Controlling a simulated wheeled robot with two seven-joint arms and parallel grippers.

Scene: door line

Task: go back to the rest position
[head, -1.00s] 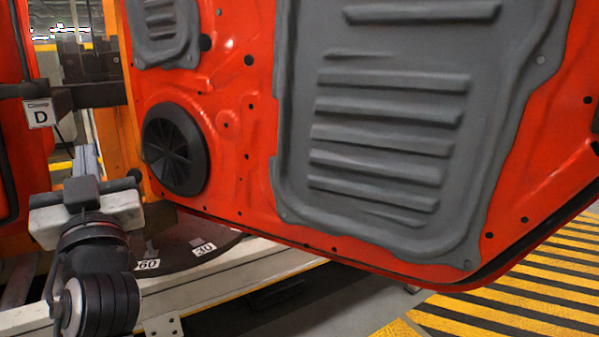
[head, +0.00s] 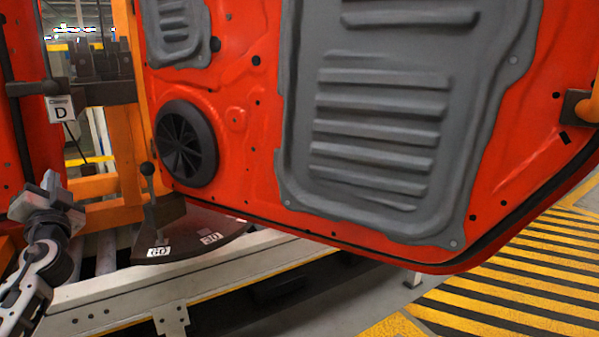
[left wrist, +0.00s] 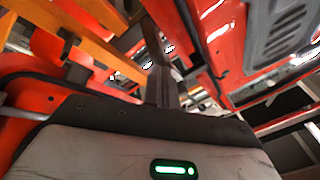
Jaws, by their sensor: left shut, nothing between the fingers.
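My left gripper (head: 50,184) is at the left edge of the head view, shut and empty, with its fingers pointing up. It is apart from the red door (head: 255,130), which hangs to its right with a grey ribbed panel (head: 375,150) and a round black speaker (head: 186,144). In the left wrist view my shut fingers (left wrist: 160,85) show in the middle, with the red door (left wrist: 222,40) to their upper right. My right gripper is in neither view.
An orange frame (head: 128,150) and a clamp labelled D (head: 61,110) stand behind my left gripper. A dark lever (head: 150,195) rises from a dark plate marked 60 and 30 (head: 190,238). A pale rail (head: 240,262) runs below. Yellow-black floor stripes (head: 500,295) lie at right.

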